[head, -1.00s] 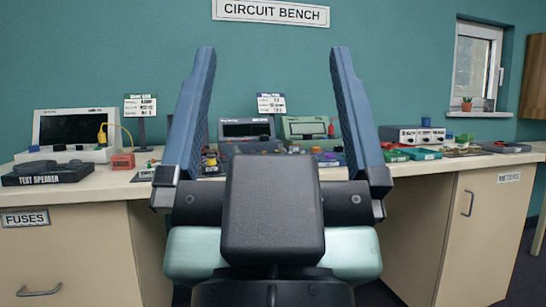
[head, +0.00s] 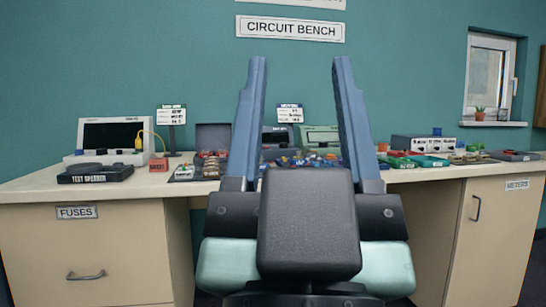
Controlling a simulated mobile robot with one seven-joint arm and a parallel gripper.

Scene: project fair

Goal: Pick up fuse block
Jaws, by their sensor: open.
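My gripper (head: 300,75) is in the middle of the head view, its two blue fingers upright and apart, with nothing between them but the wall and bench behind. It is in front of the circuit bench (head: 60,187). I cannot pick out the fuse block for certain; the small parts on the bench are too small to tell apart, and my fingers hide some of them. A red-orange block (head: 158,164) with a label stands at the left, next to a grey tray of small parts (head: 184,173).
A black box labelled TEST SPEAKER (head: 95,173) and a monitor-like device (head: 112,137) stand at the left. Green trays (head: 428,161) and a grey instrument (head: 423,145) are at the right. A drawer labelled FUSES (head: 85,245) is below. Free benchtop lies along the front left edge.

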